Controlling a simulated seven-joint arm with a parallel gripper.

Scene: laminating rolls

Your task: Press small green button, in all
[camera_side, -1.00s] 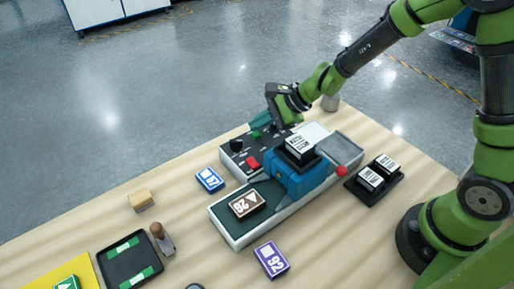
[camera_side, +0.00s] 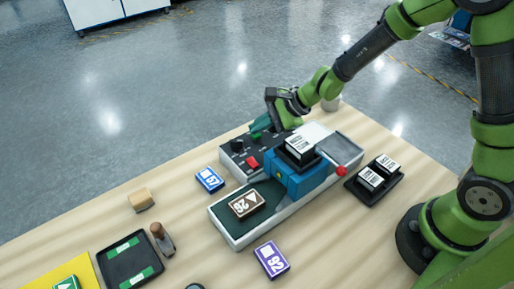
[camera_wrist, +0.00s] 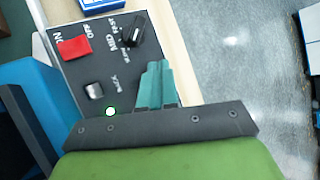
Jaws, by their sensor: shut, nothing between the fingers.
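The small green button (camera_side: 256,135) is on the dark control panel (camera_side: 236,161) of the laminating machine. My gripper (camera_side: 258,127) is shut and empty, with its teal fingertips just above or at the button; I cannot tell whether they touch it. In the wrist view my closed teal fingers (camera_wrist: 157,70) point over the panel and hide what lies under them. A small white spot with a green rim (camera_wrist: 110,112) shows beside them, close to my gripper's body.
The blue roller housing (camera_side: 298,178) with a red-tipped lever (camera_side: 341,170) stands close by. A blue box (camera_side: 209,179) lies beside the machine.

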